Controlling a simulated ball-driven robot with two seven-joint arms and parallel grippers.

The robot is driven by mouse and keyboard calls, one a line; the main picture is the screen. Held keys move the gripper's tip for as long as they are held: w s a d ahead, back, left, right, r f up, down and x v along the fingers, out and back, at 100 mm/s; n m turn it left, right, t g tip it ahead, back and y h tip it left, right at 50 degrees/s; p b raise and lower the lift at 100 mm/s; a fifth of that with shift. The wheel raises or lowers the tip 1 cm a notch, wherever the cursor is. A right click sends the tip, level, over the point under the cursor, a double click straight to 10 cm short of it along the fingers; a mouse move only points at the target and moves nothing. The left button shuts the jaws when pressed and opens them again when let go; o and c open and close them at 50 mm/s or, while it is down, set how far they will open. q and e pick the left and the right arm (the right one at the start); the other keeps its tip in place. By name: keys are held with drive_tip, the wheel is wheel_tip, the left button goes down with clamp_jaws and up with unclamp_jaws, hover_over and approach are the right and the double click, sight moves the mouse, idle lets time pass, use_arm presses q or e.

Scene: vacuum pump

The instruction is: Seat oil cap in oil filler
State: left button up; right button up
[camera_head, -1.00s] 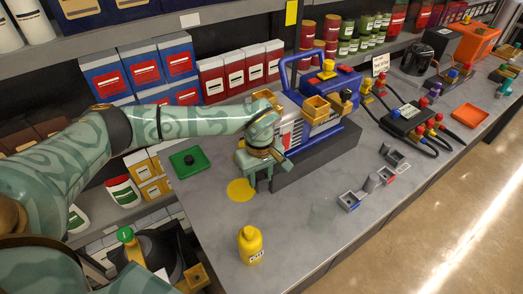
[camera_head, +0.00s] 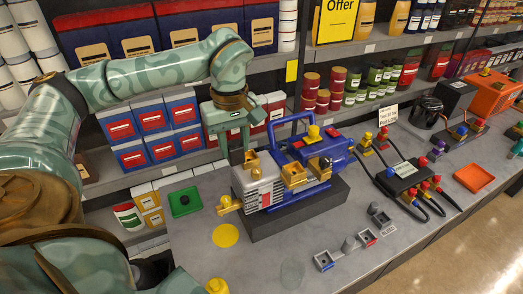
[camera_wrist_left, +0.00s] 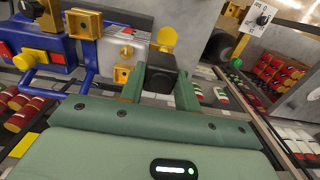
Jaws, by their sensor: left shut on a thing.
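The blue and silver vacuum pump (camera_head: 262,193) stands on a dark block on the bench. A brass fitting (camera_head: 252,162), apparently the oil filler, sits on top of its silver end; a square brass opening, likely the same one, shows in the wrist view (camera_wrist_left: 124,74). My left gripper (camera_head: 236,152) points down above and behind that end, close to the fitting. In the wrist view it is shut on a dark blocky piece, apparently the oil cap (camera_wrist_left: 160,74). The piece appears beside the opening and apart from it; its underside is hidden. My right gripper is not in view.
A green tray with a black knob (camera_head: 184,201) and a yellow disc (camera_head: 226,236) lie left of the pump. A yellow bottle top (camera_head: 218,286) shows at the bottom edge. Small grey holders (camera_head: 347,244) stand in front. Shelves with boxes (camera_head: 143,122) rise behind.

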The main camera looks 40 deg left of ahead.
use_arm(q)
drive_tip(key=w+a+f, duration=0.2)
drive_tip(key=w+f, duration=0.1)
drive_tip(key=w+a+f, duration=0.2)
drive_tip(key=w, duration=0.2)
drive_tip(key=w+a+f+p, duration=0.1)
drive_tip(key=w+a+f, duration=0.1)
drive_tip(key=w+f, duration=0.1)
drive_tip(key=shift+w+a+f, duration=0.2)
drive_tip(key=shift+w+f, duration=0.15)
drive_tip(key=shift+w, duration=0.3)
drive_tip(key=shift+w+f, duration=0.2)
drive_tip(key=shift+w+a+f, duration=0.1)
drive_tip(key=shift+f, duration=0.8)
drive_tip(key=shift+w+a+f, duration=0.1)
drive_tip(key=shift+f, duration=0.8)
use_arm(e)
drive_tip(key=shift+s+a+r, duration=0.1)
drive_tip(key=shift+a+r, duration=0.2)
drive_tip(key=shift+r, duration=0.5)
use_arm(q)
drive_tip(key=o, duration=0.5)
drive_tip(key=shift+f, duration=0.15)
drive_tip(key=o, duration=0.5)
drive_tip(key=shift+c, duration=0.2)
wheel_tip(320, 180, up, 12)
drive_tip(key=shift+r, duration=0.2)
